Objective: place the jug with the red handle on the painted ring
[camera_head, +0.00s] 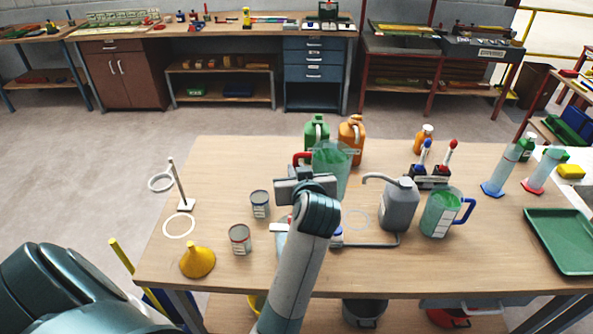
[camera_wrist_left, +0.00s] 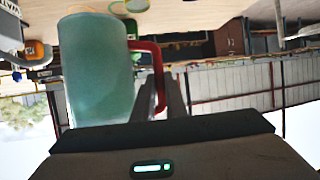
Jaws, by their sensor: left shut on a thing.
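The jug with the red handle (camera_head: 332,168) is translucent green and looks upright, past my left gripper near the middle of the table. Its handle points left. My left gripper (camera_head: 303,172) is shut on the red handle; the wrist view shows the fingers (camera_wrist_left: 164,98) at the handle (camera_wrist_left: 151,68) beside the jug's body (camera_wrist_left: 95,75). The wrist partly hides the jug's lower part, and I cannot tell whether it touches the table. A white painted ring (camera_head: 165,229) lies empty at the table's left. My right gripper is not in view.
A stand with a raised ring (camera_head: 183,190), a yellow funnel (camera_head: 198,261) and two cans (camera_head: 260,204) (camera_head: 240,239) are at the left. A grey can (camera_head: 399,205) and blue-handled jug (camera_head: 439,214) stand right. Green (camera_head: 316,131) and orange containers (camera_head: 351,135) stand behind.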

